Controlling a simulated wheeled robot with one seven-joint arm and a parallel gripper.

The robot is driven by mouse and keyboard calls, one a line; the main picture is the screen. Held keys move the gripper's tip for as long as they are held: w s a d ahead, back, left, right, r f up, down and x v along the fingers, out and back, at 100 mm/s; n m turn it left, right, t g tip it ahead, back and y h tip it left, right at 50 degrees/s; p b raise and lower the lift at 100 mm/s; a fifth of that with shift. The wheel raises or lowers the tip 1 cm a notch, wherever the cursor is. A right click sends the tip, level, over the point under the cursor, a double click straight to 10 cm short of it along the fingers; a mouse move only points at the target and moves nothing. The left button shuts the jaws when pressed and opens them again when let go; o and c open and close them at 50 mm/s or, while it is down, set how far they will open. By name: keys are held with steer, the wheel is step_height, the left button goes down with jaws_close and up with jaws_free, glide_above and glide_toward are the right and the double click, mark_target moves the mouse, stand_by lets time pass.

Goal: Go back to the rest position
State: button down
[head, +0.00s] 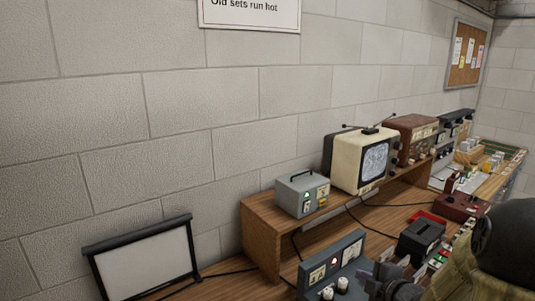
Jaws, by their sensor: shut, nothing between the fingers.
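My gripper (385,278) shows at the bottom edge, right of centre, as a dark grey shape partly cut off by the frame. It is shut and holds nothing. It appears close to the right side of a grey panel instrument (334,264) with white knobs; I cannot tell whether they touch. My arm, black and olive, fills the lower right corner and hides part of the bench.
A wooden shelf (262,240) carries a grey metal box (302,194), a cream television (345,158) and a brown radio (410,138). A framed screen (145,262) stands at left. A black box (420,240) and a dark red box (462,207) stand on the bench.

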steer(key=s+a+f+m+g+h, duration=0.2)
steer(key=s+a+m+g, duration=0.2)
steer(key=s+m, duration=0.5)
steer(key=s+a+f+m+g+h, duration=0.1)
steer(key=s+a+m+g+h, duration=0.1)
steer(key=s+a+m+g, duration=0.3)
steer(key=s+m, duration=0.4)
steer(key=shift+a+f+g, duration=0.25)
steer(key=shift+f+g, duration=0.05)
steer(key=shift+f, duration=0.1)
